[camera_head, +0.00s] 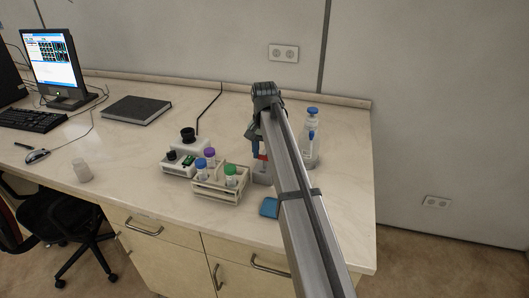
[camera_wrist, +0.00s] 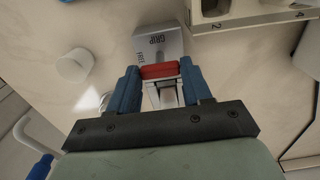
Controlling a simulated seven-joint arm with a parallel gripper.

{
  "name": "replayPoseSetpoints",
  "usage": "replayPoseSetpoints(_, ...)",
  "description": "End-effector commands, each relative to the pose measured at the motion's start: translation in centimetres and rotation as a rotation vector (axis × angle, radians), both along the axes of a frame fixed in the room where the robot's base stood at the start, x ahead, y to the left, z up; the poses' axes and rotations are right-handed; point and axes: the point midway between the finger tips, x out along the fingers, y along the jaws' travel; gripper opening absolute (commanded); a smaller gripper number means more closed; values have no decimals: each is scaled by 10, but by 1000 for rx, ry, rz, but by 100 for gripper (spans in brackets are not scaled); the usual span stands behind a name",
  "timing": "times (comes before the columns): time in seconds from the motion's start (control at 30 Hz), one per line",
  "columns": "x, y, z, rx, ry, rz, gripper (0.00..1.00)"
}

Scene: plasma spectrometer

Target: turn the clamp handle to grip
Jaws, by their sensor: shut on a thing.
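My gripper (camera_wrist: 160,82) is shut on the red handle, one finger at each end. In the head view my gripper (camera_head: 258,140) is over the clamp (camera_head: 262,175), with a bit of the red handle (camera_head: 263,157) showing below it. My arm hides part of the clamp there.
A blue-capped bottle (camera_head: 311,145) stands to the right. A blue pad (camera_head: 270,207) lies in front. A small cup (camera_head: 82,171) stands far left.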

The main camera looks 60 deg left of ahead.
Motion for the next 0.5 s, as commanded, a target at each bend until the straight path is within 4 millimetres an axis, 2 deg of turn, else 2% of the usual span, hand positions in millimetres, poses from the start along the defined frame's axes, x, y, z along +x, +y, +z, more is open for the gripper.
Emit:
replayPoseSetpoints(0.1,0,0,0,0,0,0,18)
replayPoseSetpoints(0.5,0,0,0,0,0,93,18)
